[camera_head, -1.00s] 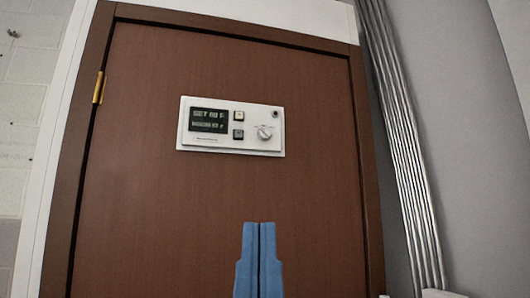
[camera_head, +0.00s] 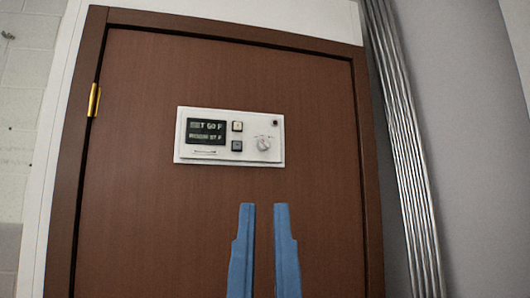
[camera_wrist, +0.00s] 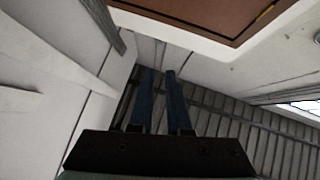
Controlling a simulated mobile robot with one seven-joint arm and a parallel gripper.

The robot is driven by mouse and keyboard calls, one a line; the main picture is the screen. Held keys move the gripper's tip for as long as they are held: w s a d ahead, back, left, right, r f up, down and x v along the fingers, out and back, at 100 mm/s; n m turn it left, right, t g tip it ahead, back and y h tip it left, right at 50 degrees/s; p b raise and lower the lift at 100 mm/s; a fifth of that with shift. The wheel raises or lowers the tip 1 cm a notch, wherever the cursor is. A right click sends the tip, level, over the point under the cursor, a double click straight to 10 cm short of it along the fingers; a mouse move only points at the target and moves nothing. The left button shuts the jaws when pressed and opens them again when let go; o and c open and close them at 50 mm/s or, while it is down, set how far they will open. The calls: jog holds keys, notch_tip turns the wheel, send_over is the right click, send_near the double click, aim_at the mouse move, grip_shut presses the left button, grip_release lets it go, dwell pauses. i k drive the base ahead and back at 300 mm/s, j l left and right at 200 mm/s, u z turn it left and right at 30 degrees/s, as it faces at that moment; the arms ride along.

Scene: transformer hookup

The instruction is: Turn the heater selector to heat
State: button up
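The heater selector is a small round light knob (camera_head: 263,143) on the right of a white control panel (camera_head: 229,160). The panel is mounted on a brown door-like board and has a dark display (camera_head: 206,132) and two small square buttons. Faint marks show around the knob, too small to read. My gripper (camera_head: 262,205) is below the panel in the head view, its two blue fingers apart with nothing between them. Its fingers also show in the wrist view (camera_wrist: 160,72), with a gap between them. The panel is not seen in the wrist view.
The brown board (camera_head: 140,210) has a darker frame and a brass hinge (camera_head: 94,100) at left. Metal conduits (camera_head: 405,150) run down the wall at right. The board's face around the panel is clear.

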aim_at(264, 144)
jog(key=i+j+z, duration=0.4)
jog(key=i+j, duration=0.3)
jog(key=i, duration=0.15)
